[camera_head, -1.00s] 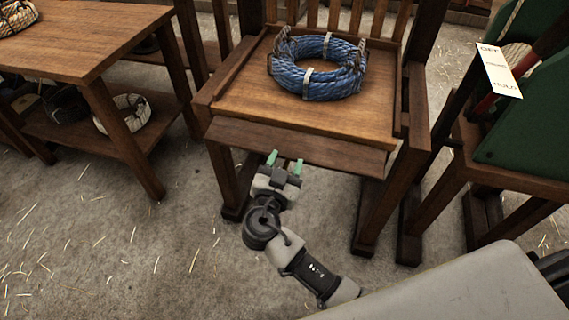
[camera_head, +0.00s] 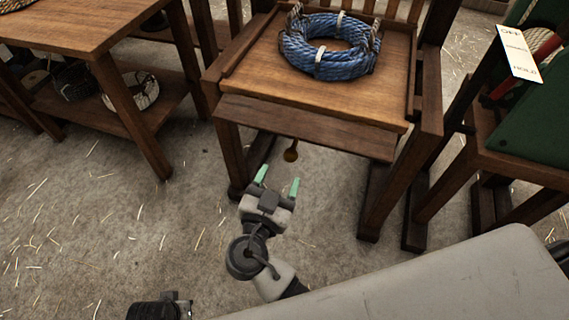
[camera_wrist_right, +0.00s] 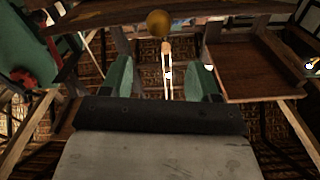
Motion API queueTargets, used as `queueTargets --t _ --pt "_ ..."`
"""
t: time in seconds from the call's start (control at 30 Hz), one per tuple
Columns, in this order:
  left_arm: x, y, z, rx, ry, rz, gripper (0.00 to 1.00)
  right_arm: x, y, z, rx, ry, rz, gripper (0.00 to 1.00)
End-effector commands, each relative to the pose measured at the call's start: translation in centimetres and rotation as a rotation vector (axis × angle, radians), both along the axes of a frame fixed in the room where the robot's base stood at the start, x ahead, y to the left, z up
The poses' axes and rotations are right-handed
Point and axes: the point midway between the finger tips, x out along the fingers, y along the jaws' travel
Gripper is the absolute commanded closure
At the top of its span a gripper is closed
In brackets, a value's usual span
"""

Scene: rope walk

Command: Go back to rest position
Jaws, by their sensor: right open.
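My right gripper (camera_head: 278,181) is open, its green fingertips spread wide with nothing between them. In the head view it is in front of and below the front board of a wooden stand (camera_head: 300,127). A round brownish knob (camera_head: 291,153) hangs below that board, just beyond the fingertips and apart from them. In the right wrist view the open fingers (camera_wrist_right: 165,78) show with the knob (camera_wrist_right: 158,24) beyond them near the top edge. My left gripper does not show; a dark part at the bottom edge of the head view is unclear.
A blue rope coil (camera_head: 330,62) lies on the stand's top. A wooden table (camera_head: 75,32) with a lower shelf stands at left. A white tag (camera_head: 519,55) hangs by a green panel (camera_head: 530,115) at right. The straw-strewn floor (camera_head: 80,235) at left is clear.

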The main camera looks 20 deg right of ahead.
Motion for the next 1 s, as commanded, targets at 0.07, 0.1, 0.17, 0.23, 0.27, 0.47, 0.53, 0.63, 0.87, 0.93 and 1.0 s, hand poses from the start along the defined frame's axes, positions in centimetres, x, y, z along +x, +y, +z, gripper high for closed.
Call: queueTargets --t 0.07,0.1,0.17,0.23,0.27,0.47,0.53,0.63,0.87,0.93,1.0 --pt "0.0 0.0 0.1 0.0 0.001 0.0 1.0 -0.4 0.3 0.0 0.0 0.0 0.001 0.39" --pt "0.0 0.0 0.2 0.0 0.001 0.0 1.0 -0.5 0.4 0.0 0.0 0.0 0.001 0.39" --pt "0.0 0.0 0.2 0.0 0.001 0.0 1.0 -0.6 0.4 0.0 -0.001 -0.001 0.001 0.39" --pt "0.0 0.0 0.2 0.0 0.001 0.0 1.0 -0.6 0.4 0.0 -0.001 -0.001 0.001 0.39" --pt "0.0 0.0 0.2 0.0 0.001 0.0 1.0 -0.6 0.4 0.0 -0.001 -0.001 0.001 0.39" --pt "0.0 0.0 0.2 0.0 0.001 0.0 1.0 -0.6 0.4 0.0 -0.001 -0.001 0.001 0.39" --pt "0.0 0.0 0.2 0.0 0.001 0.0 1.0 -0.6 0.4 0.0 -0.001 -0.001 0.001 0.39" --pt "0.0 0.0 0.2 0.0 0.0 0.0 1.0 -0.6 0.4 0.0 0.0 0.001 0.0 0.39" --pt "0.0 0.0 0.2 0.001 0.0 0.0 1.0 -1.0 -2.5 -5.2 -0.025 0.289 -0.005 0.39" --pt "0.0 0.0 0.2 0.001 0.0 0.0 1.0 -1.8 -4.3 -8.6 -0.033 0.484 0.016 0.39" --pt "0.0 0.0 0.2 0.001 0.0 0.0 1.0 -3.1 -6.1 -12.2 -0.034 0.691 0.06 0.39"
